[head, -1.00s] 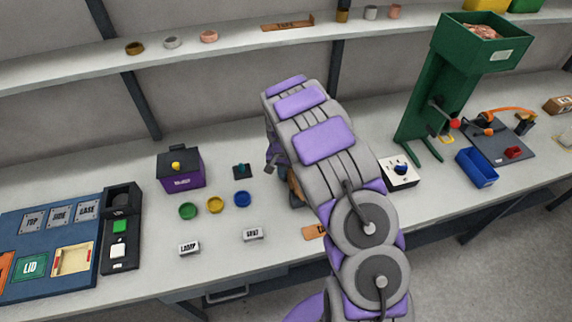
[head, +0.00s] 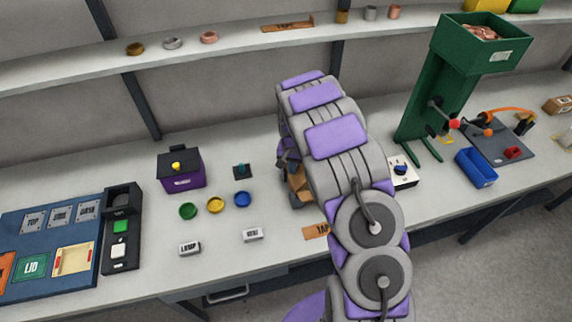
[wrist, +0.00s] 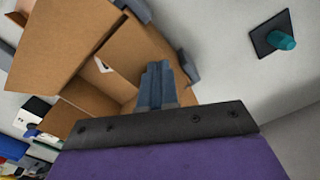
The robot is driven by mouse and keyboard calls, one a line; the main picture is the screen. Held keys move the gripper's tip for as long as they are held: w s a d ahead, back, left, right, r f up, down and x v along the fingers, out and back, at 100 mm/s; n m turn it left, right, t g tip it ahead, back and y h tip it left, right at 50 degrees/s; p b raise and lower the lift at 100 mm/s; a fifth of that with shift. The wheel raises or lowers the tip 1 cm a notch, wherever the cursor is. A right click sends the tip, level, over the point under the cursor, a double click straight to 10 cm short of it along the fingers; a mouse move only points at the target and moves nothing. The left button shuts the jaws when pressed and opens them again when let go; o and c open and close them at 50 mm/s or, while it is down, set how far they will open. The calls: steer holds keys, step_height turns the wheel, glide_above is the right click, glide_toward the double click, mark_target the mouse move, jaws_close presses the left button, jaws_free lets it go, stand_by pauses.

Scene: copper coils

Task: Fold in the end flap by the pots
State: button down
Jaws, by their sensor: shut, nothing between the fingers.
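The cardboard box (wrist: 85,90) stands open on the table, and its inside partly shows in the wrist view. One large flap (wrist: 42,42) stands out at the upper left. Brown board (wrist: 142,50) lies right behind my fingers; whether they touch it I cannot tell. My gripper (wrist: 157,70) is shut and empty, its fingers together at the box's right-hand side. In the head view my arm hides most of the box (head: 299,187). The green pot (head: 188,211), yellow pot (head: 215,205) and blue pot (head: 242,199) stand on the table to its left.
Grey blocks (wrist: 188,66) stand by the box. A teal knob on a black base (head: 242,171) and a purple box (head: 181,171) are to the left. A white box with a dark blue knob (head: 402,172) is right of my arm. Table between pots and labels is clear.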

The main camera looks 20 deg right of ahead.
mark_target(301, 170)
steer(key=shift+d+r, duration=0.15)
steer(key=shift+d, duration=0.2)
steer(key=shift+d+f, duration=0.3)
steer(key=shift+d, duration=0.3)
steer(key=shift+d+f, duration=0.25)
steer(key=shift+d, duration=0.35)
steer(key=shift+f, duration=1.15)
